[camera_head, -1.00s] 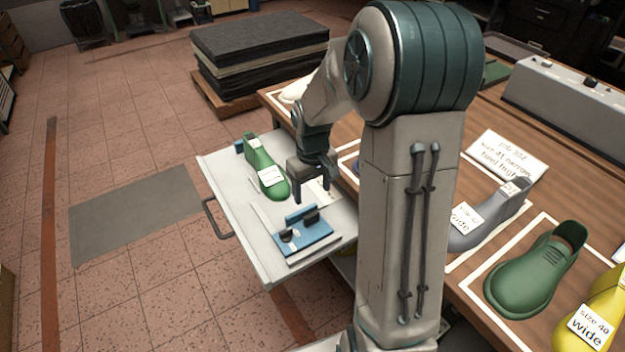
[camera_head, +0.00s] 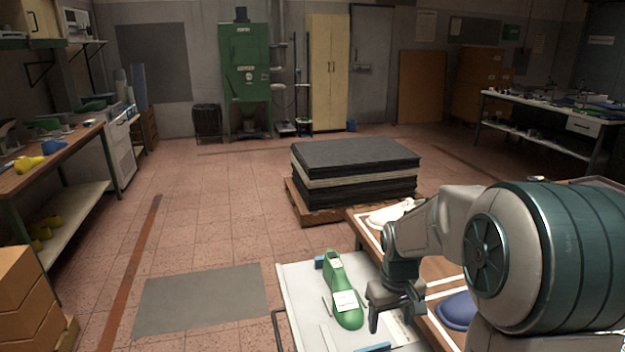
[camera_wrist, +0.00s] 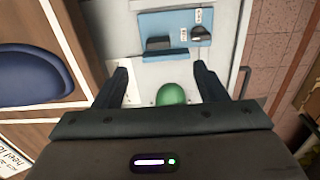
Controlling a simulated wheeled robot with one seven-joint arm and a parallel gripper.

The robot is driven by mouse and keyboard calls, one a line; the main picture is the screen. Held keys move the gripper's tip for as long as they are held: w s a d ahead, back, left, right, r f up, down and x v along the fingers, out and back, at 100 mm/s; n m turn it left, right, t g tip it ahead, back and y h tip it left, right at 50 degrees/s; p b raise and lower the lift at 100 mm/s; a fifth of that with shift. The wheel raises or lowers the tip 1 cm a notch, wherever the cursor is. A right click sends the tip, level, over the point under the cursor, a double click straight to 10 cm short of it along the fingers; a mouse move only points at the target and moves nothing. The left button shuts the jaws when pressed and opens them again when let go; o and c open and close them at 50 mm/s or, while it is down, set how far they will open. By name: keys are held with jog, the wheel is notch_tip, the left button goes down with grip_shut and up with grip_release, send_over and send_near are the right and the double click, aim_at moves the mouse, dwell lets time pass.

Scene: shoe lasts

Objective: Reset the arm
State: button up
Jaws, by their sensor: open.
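My gripper (camera_head: 398,312) is open and empty. In the head view it hangs over the right side of a pale tray or drawer (camera_head: 297,290), beside a green shoe last (camera_head: 345,297) with a white label. In the wrist view both fingers of my gripper (camera_wrist: 160,88) stand apart, with the rounded green tip of the last (camera_wrist: 171,94) showing between them. A blue fixture (camera_wrist: 176,30) with dark parts lies on the pale surface beyond the fingers.
A stack of dark sheets (camera_head: 355,165) on a pallet stands behind. A workbench (camera_head: 75,150) is at the far left.

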jog(key=s+a+r+m+t, duration=0.1)
jog(key=s+a+r, duration=0.1)
jog(key=s, duration=0.6)
jog(key=s+a+r+m+t, duration=0.1)
jog(key=s+a+r, duration=0.1)
jog(key=s+r, duration=0.3)
jog(key=s, duration=0.3)
jog(key=shift+s+a+r+t, duration=0.2)
jog(key=shift+s+r+t, duration=0.1)
jog(key=shift+s+t, duration=0.1)
